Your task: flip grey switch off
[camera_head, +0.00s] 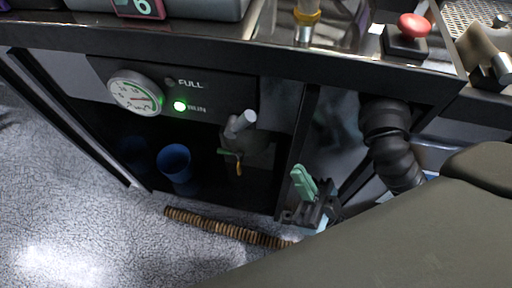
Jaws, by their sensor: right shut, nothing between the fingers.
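The grey switch (240,123) is a short, stubby lever on the right part of the dark front panel (215,90). Its rounded end points up and to the right. A green lamp (180,106) beside the word RUN is lit to its left. My right gripper (302,178) has mint-green fingers and is shut and empty. It is below and to the right of the switch, in front of the cabinet, and apart from the switch. My left gripper is out of view.
A round gauge (137,92) sits left on the panel. A blue cup (175,163) is in the dark space below. A ribbed brown hose (225,227) lies on the floor. A black corrugated hose (392,145) hangs at right, under a red button (413,24) on the top.

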